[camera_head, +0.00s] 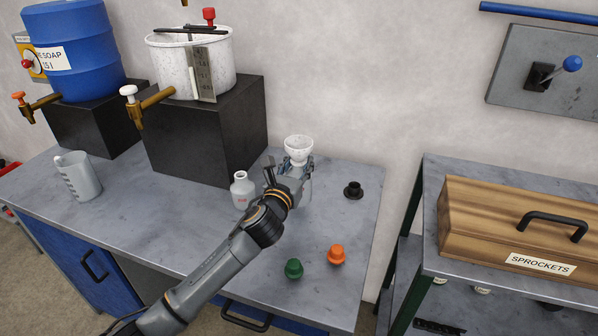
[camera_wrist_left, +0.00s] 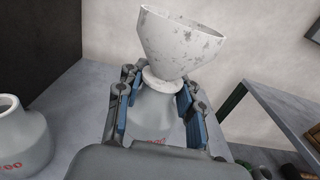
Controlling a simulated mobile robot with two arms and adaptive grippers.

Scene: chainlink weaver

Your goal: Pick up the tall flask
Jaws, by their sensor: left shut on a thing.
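A grey-white flask with red lettering (camera_wrist_left: 150,122) stands upright between the fingers of my left gripper (camera_head: 287,172), which is shut on it near the neck. A white speckled funnel (camera_head: 298,150) sits on top of this flask; it looms large in the left wrist view (camera_wrist_left: 190,42). In the head view my gripper hides most of the held flask, and I cannot tell whether its base touches the bench. A second grey-white flask with red lettering (camera_head: 242,192) stands just left of my gripper, and shows at the left edge of the wrist view (camera_wrist_left: 20,142). My right gripper is not in view.
Green (camera_head: 293,269), orange (camera_head: 336,254) and black (camera_head: 353,190) stoppers stand on the grey bench (camera_head: 200,228). A measuring jug (camera_head: 78,177) stands at left. A black block (camera_head: 210,135) bears a white tank (camera_head: 190,65). A wooden box (camera_head: 510,225) is on another table.

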